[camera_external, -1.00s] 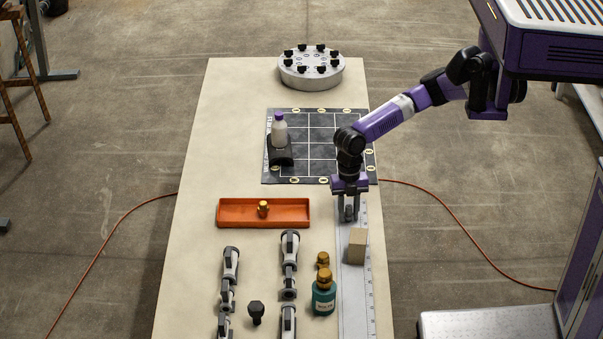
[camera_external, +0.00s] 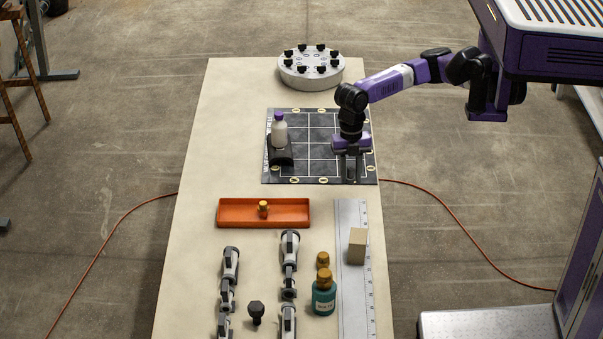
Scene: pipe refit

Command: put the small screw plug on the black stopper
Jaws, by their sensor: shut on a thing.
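My gripper (camera_external: 351,173) points down over the right part of the dark gridded mat (camera_external: 320,167). It is shut on a small dark grey piece, mostly hidden between the fingers. I cannot tell whether this piece is the small screw plug. A black stopper-like piece (camera_external: 256,311) with a wide head stands on the table at the front, well away from my gripper. A small brass piece (camera_external: 263,209) stands in the orange tray (camera_external: 228,214). Another brass piece (camera_external: 323,260) stands behind the teal bottle (camera_external: 323,301).
A white bottle with a purple cap (camera_external: 279,131) stands by a black block (camera_external: 280,156) on the mat. A beige block (camera_external: 357,245) sits on the long ruler (camera_external: 351,291). Grey pipe fittings (camera_external: 289,250) stand at the front. A round flange (camera_external: 311,70) with black knobs is at the back.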

